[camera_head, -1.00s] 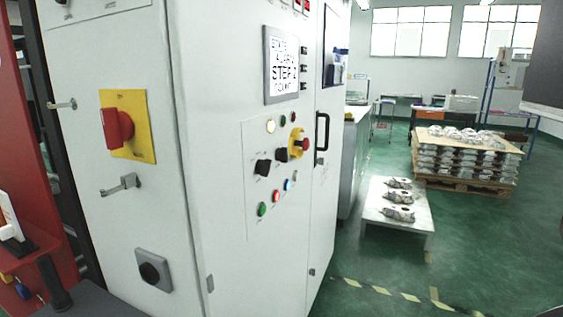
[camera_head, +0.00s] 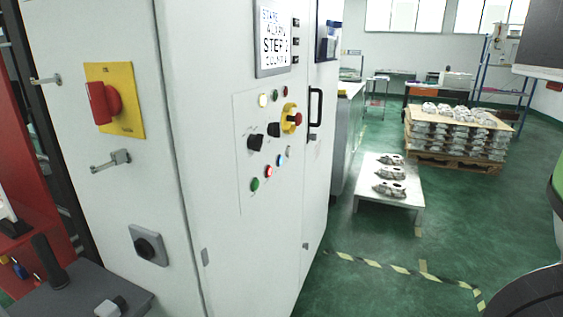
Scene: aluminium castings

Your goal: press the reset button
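The control panel (camera_head: 245,192) is on the front of a white cabinet (camera_head: 220,250). Its lower row has a green button (camera_head: 255,184), a red button (camera_head: 269,171), a blue button (camera_head: 280,159) and a white button (camera_head: 289,150). Above are black rotary knobs (camera_head: 255,142) and a red emergency stop (camera_head: 297,118) on a yellow collar. A top row holds small round lamps or buttons (camera_head: 262,100). The labels are too small to read, so I cannot tell which is reset. My gripper is not in view; parts that look like my arm show at the right edge.
A red switch (camera_head: 103,102) on a yellow plate and a latch handle (camera_head: 110,160) stick out of the cabinet's left side. A low table (camera_head: 375,170) with castings and a loaded pallet (camera_head: 455,162) stand right. Green floor (camera_head: 400,300) before the cabinet is clear.

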